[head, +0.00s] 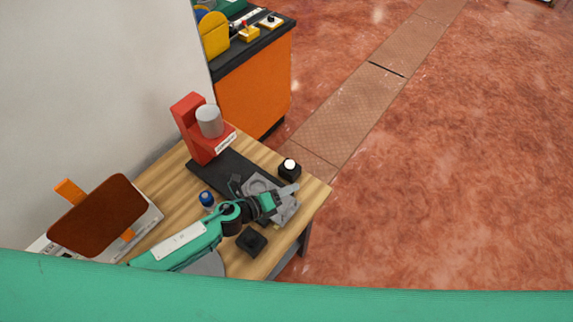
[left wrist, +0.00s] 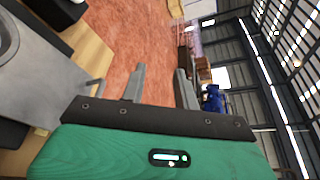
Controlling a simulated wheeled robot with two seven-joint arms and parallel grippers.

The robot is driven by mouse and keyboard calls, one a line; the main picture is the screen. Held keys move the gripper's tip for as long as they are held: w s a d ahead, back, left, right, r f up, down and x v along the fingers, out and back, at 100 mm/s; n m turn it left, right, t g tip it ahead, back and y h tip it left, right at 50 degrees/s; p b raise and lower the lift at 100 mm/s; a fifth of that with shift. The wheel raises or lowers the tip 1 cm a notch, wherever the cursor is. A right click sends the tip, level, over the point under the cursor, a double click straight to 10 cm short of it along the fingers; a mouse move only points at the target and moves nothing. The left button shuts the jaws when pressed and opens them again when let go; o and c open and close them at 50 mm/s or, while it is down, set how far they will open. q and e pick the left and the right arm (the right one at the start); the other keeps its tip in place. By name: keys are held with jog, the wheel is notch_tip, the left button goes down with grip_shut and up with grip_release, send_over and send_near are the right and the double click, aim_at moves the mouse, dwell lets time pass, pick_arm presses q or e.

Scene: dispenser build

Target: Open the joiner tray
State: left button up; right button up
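The red joiner (head: 189,128) with a grey cylinder (head: 209,121) stands at the back of the wooden table. A dark base (head: 222,172) runs from it toward the front right. The grey joiner tray (head: 285,208) sits at the outer end of this base, clear of the red body. My left gripper (head: 287,197) is over the tray's outer side and hides part of it. In the left wrist view the fingers (left wrist: 160,86) are apart with nothing between them. The grey tray (left wrist: 35,82) fills that view's left side, its handle beside the left finger. My right gripper is not in view.
A black box with a white button (head: 289,169) stands behind the tray. A blue-capped item (head: 207,198) and a black block (head: 251,241) flank my left arm. A brown panel (head: 98,215) stands left. An orange cabinet (head: 255,90) is behind; open floor lies right.

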pick_arm(q)
notch_tip(320, 180, up, 9)
jog(key=shift+r, duration=0.15)
dwell(0.4)
jog(key=shift+s, duration=0.1)
dwell(0.4)
